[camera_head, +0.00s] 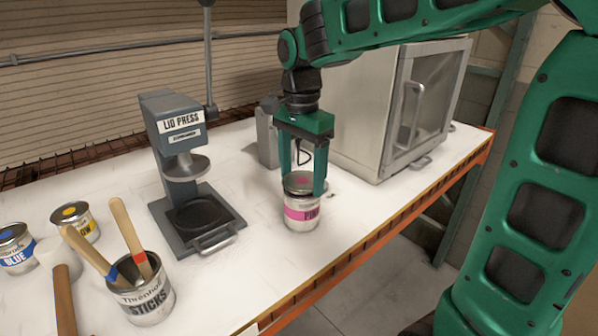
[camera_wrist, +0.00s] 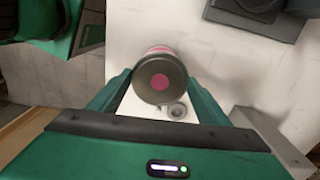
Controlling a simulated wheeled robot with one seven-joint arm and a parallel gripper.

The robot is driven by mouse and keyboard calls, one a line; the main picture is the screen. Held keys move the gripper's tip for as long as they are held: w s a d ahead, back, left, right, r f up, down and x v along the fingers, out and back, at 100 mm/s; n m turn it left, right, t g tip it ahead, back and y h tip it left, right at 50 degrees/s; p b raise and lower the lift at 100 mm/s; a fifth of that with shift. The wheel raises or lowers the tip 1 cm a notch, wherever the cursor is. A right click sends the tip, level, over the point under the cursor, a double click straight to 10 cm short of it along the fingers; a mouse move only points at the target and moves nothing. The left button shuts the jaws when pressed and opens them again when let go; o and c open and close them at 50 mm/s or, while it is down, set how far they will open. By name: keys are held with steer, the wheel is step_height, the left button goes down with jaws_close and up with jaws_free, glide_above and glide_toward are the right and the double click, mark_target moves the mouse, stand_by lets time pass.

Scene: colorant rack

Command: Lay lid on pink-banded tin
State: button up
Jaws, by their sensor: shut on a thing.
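The pink-banded tin (camera_head: 301,214) stands upright on the white table in the head view. A grey lid (camera_head: 299,183) with a pink dot is at the tin's mouth, roughly level; I cannot tell whether it touches the rim all round. My gripper (camera_head: 304,187) points straight down, shut on the lid with one finger at each side. In the wrist view the lid (camera_wrist: 160,83) sits between the fingertips and hides most of the tin, whose pink band (camera_wrist: 160,50) shows past its far edge.
A lid press (camera_head: 185,165) stands to the left. A tin of sticks (camera_head: 145,295), a blue-labelled tin (camera_head: 14,247), a yellow-labelled tin (camera_head: 76,220) and a mallet (camera_head: 60,275) are at the front left. A metal cabinet (camera_head: 375,105) stands behind right. The table's orange edge (camera_head: 385,232) is close on the right.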

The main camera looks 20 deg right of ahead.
steer(key=shift+f, duration=0.3)
steer(key=o, duration=1.1)
